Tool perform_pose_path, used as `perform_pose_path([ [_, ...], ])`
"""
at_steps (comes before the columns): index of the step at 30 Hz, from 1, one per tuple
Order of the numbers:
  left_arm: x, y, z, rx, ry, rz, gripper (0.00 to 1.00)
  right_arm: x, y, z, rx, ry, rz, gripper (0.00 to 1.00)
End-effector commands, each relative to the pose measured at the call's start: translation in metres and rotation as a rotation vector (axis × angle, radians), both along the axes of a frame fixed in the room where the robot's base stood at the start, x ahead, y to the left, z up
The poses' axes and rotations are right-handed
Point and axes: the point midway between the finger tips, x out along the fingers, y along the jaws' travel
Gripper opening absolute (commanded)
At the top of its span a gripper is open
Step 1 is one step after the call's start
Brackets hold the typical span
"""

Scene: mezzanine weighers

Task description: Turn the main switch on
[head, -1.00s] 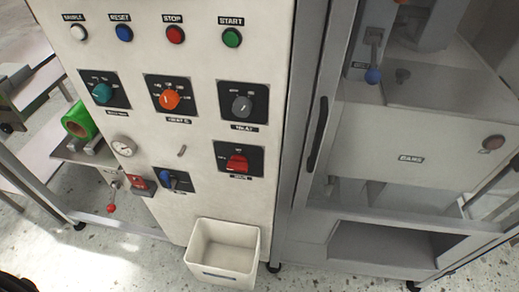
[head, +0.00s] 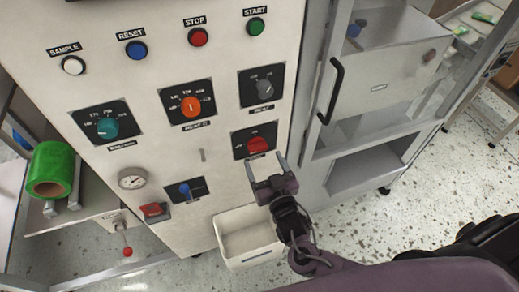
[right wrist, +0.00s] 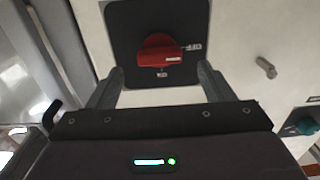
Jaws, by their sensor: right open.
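The main switch, a red rotary knob (head: 258,145) on a black square plate, is low on the right side of the pale panel. In the right wrist view the knob (right wrist: 160,50) shows between and just beyond the fingers, its white mark toward the small label on the right; another label lies below it. The lettering is too small to read surely. My right gripper (head: 265,160) is open and empty, in front of the plate's lower edge, with its fingers toward the knob. I cannot see any contact. My left gripper is out of view.
A teal knob (head: 107,127), orange knob (head: 191,106) and grey knob (head: 264,86) sit above. A small pin (head: 202,155) and blue switch (head: 185,190) are to the left. A white bin (head: 240,262) is below; a cabinet door handle (head: 332,90) stands to the right.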

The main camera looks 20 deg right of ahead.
Motion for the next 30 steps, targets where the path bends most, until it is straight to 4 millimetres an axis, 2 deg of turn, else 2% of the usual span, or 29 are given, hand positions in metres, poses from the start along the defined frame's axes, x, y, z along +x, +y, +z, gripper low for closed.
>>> perform_pose_path([
  [3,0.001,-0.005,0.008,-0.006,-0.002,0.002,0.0,0.021,0.001,0.003,-0.002,-0.001,0.0,0.75],
  [9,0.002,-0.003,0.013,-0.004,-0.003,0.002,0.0,0.041,0.002,0.001,-0.001,0.002,0.001,0.75],
  [19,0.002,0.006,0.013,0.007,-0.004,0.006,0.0,0.045,0.002,-0.001,0.0,0.004,0.001,0.75],
  [27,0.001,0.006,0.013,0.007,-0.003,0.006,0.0,0.045,0.002,-0.001,0.0,0.004,0.001,0.39],
  [30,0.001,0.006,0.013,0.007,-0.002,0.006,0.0,0.045,0.002,-0.001,0.0,0.003,0.001,0.3],
])
